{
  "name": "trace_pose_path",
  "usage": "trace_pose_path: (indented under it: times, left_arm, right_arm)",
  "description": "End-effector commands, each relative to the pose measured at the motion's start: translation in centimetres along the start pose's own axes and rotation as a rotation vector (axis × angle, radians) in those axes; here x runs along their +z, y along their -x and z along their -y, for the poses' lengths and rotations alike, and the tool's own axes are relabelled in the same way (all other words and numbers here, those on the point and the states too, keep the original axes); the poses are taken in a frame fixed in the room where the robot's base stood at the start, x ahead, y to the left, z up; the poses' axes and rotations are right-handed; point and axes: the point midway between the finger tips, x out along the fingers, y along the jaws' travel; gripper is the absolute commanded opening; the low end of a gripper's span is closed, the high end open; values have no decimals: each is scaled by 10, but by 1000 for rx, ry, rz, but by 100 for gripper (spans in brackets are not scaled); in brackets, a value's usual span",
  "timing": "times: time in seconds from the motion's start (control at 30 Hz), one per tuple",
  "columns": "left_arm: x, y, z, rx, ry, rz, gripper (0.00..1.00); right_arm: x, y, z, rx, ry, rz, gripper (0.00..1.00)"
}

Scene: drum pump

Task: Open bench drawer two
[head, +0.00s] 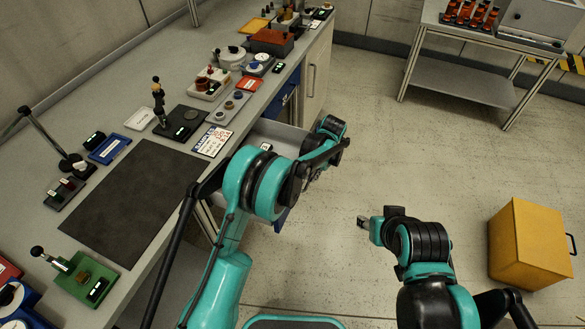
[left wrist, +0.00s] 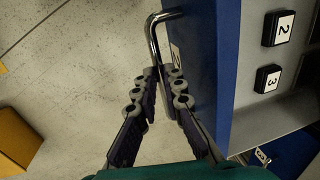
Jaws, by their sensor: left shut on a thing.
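A bench drawer with a blue front (left wrist: 207,65) stands pulled out from the bench; its pale open inside (head: 283,134) shows in the head view. In the left wrist view its bent metal handle (left wrist: 153,38) runs down between the fingers of my left gripper (left wrist: 166,88), which is shut on it. In the head view my left gripper (head: 334,152) is at the drawer's outer end, and my arm hides much of the drawer front. The drawer's own number cannot be read. My right gripper (head: 364,228) hangs over free floor, away from the drawer; its finger opening is unclear.
Black blocks labelled 2 (left wrist: 284,29) and 3 (left wrist: 268,78) lie inside the drawer. The benchtop holds a dark mat (head: 135,200) and several devices. A yellow box (head: 518,245) stands on the floor at right. A steel table (head: 465,80) stands behind. The floor between is clear.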

Motion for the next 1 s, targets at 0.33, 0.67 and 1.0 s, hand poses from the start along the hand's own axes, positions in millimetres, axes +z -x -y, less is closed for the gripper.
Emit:
trace_pose_path:
  times: [0.33, 0.67, 1.0]
  left_arm:
    - [-1, 11, -54, 0, -2, -2, 0]
    - [-1, 13, -66, 0, 0, -2, 0]
    - [-1, 13, -65, 0, 0, -2, 19]
  right_arm:
    - [-1, 1, 0, 0, 0, 0, 42]
    - [-1, 1, 0, 0, 0, 0, 42]
    - [-1, 1, 0, 0, 0, 0, 42]
